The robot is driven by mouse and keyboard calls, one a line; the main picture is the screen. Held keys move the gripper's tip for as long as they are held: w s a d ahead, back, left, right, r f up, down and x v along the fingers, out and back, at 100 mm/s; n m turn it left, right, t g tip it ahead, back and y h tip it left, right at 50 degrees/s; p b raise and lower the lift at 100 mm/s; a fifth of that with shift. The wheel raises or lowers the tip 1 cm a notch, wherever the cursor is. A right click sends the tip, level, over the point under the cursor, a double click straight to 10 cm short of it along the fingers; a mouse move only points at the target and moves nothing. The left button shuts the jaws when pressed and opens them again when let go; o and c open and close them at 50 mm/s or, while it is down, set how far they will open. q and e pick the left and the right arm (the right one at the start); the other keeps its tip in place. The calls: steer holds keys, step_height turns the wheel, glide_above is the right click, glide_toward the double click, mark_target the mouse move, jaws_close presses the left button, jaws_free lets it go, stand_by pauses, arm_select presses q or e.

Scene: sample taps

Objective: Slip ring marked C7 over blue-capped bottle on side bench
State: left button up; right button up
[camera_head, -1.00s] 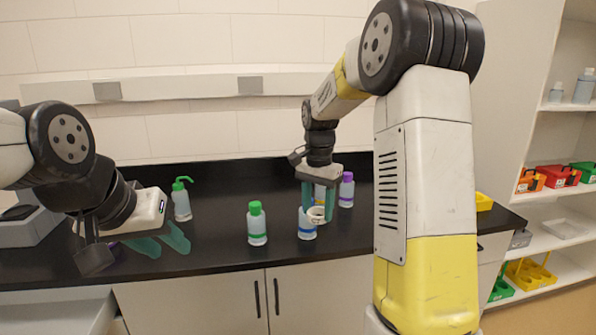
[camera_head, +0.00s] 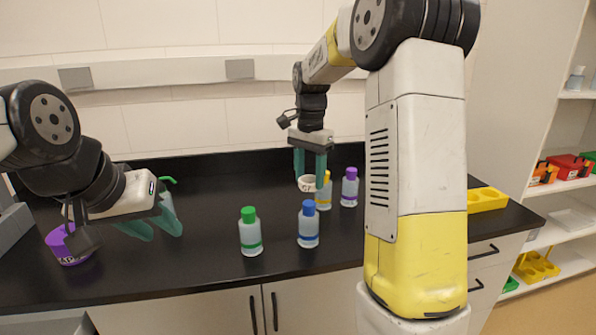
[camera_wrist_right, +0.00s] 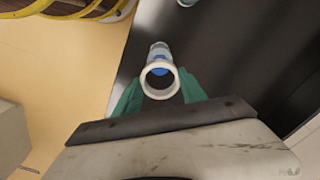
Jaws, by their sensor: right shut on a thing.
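My right gripper (camera_head: 310,181) points down and is shut on a small white ring (camera_head: 307,184) with dark marking that is too small to read fully. The ring hangs above and slightly behind the blue-capped bottle (camera_head: 308,226), which stands upright on the black bench. In the right wrist view the ring (camera_wrist_right: 160,95) is between the green fingers, and the blue cap (camera_wrist_right: 159,71) shows through its hole. The ring appears apart from the bottle.
A green-capped bottle (camera_head: 250,233) stands left of the blue-capped one. Yellow-capped (camera_head: 324,192) and purple-capped (camera_head: 349,188) bottles stand behind right. A yellow rack (camera_head: 487,200) is at the right end of the black bench (camera_head: 200,270).

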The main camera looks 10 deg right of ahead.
mark_target(309, 203)
steer(key=shift+f, duration=3.1)
steer(key=o, duration=1.4)
steer(key=shift+r, duration=0.1)
steer(key=shift+r, duration=2.9)
steer(key=shift+r, duration=0.1)
